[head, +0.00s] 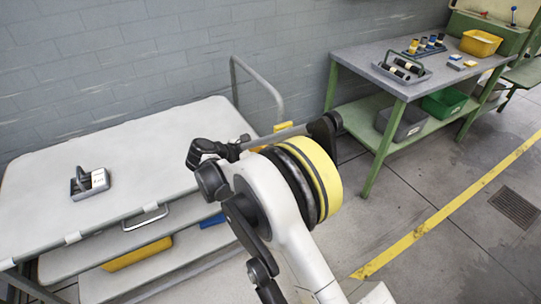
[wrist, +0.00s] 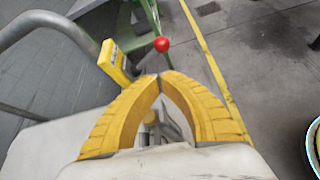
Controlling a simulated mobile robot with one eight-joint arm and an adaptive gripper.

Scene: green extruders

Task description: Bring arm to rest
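My gripper (wrist: 160,77) shows in the wrist view as two ribbed yellow fingers, arched inward with their tips together. I see nothing held between them; grey shapes show through the gap below the tips. In the head view my arm is bent in the middle of the picture, in front of the gap between the white-topped cart (head: 140,150) and the workbench (head: 400,85). I cannot make out the fingers clearly in the head view.
The cart's grey handle (head: 272,85) and a yellow block on it (wrist: 115,62) are near my gripper. A tool holder (head: 88,183) sits on the cart. The bench carries a yellow bin (head: 481,42) and a rack (head: 405,69). Floor right of the yellow line is clear.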

